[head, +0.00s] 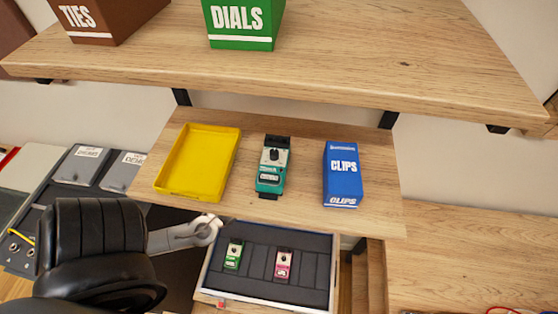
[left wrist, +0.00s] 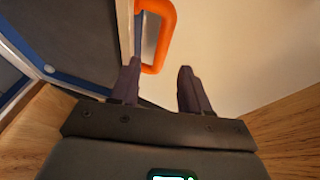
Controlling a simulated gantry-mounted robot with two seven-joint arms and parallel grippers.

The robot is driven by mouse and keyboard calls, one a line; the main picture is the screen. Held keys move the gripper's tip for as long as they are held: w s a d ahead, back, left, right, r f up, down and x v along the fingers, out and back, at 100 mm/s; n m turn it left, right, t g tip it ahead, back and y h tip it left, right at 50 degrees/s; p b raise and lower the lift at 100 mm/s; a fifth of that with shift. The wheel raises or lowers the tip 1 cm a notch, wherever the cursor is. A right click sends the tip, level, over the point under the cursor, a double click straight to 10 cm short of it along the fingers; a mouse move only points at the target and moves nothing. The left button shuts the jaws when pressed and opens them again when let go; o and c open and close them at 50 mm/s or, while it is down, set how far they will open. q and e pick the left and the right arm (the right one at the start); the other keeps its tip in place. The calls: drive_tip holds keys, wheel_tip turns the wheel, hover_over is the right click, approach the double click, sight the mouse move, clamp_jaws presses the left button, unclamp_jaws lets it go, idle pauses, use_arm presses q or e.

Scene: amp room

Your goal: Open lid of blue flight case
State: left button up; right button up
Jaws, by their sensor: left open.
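A shallow case with a blue and pale rim (head: 260,302) sits below the small shelf in the head view. A green pedal (head: 234,254) and a pink pedal (head: 283,264) lie on its dark slatted surface. I cannot tell which part is its lid. In the left wrist view, a dark blue-edged panel (left wrist: 75,45) fills the upper left. An orange handle (left wrist: 168,25) stands beside its pale edge. My left gripper (left wrist: 157,72) is open, with the handle's near end between or just beyond its fingertips; contact is unclear. In the head view its fingertips cannot be made out. My right gripper is not in view.
The small shelf (head: 300,210) above the case holds a yellow tray (head: 197,193), a teal pedal (head: 272,165) and a blue CLIPS box (head: 342,175). A higher shelf (head: 370,60) holds the TIES box (head: 95,18) and DIALS box (head: 241,22). Grey boxes (head: 82,165) stand at left.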

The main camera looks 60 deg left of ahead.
use_arm(q)
drive_tip(key=x, duration=0.9)
drive_tip(key=shift+w+a+r, duration=0.1)
drive_tip(key=shift+a+r, duration=0.05)
drive_tip(key=shift+a, duration=0.05)
clamp_jaws()
